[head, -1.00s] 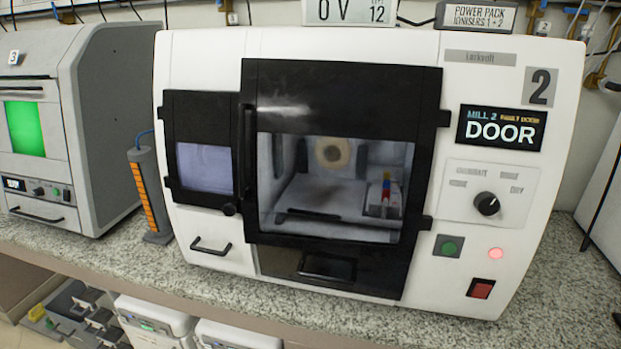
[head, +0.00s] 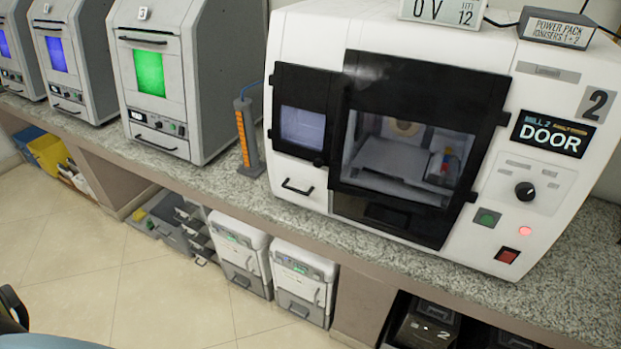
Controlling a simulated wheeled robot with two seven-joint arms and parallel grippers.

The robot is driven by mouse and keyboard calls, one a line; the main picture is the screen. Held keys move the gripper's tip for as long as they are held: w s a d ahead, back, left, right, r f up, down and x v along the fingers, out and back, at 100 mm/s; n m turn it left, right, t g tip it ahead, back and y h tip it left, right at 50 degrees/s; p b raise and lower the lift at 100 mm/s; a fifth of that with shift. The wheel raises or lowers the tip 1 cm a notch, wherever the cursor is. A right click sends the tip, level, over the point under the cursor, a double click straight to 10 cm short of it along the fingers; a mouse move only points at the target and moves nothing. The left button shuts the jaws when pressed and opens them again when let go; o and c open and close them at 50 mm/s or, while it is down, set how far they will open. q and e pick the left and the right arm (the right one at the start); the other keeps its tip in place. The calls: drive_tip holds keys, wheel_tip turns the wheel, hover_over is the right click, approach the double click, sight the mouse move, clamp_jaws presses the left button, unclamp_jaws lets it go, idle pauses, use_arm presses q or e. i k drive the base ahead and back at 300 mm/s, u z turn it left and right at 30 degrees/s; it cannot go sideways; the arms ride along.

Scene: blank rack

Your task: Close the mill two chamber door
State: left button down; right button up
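Mill two is the white machine (head: 312,203) with a "2" plate on the right of the head view. Its chamber door (head: 428,90) is a black frame with a large clear window. The door lies over or close to the front; I cannot tell whether a small gap is left. Through the window a pale tray and a small item with red and blue parts show. The display (head: 552,134) reads "MILL 2" and "DOOR". A red light (head: 525,231) glows near a green button (head: 487,217). Neither of my grippers can be made out.
A smaller black-framed window (head: 302,128) sits left of the door. An orange-marked grey post (head: 246,138) stands beside the mill on the speckled counter (head: 225,180). A grey machine with a green window (head: 149,72) stands further left. Bins stand below. The tiled floor (head: 160,285) is clear.

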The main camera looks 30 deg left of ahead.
sight(467, 100)
drive_tip(key=z, duration=0.25)
drive_tip(key=k, duration=0.15)
drive_tip(key=u, duration=1.15)
drive_tip(key=i, duration=0.6)
drive_tip(key=z, duration=0.85)
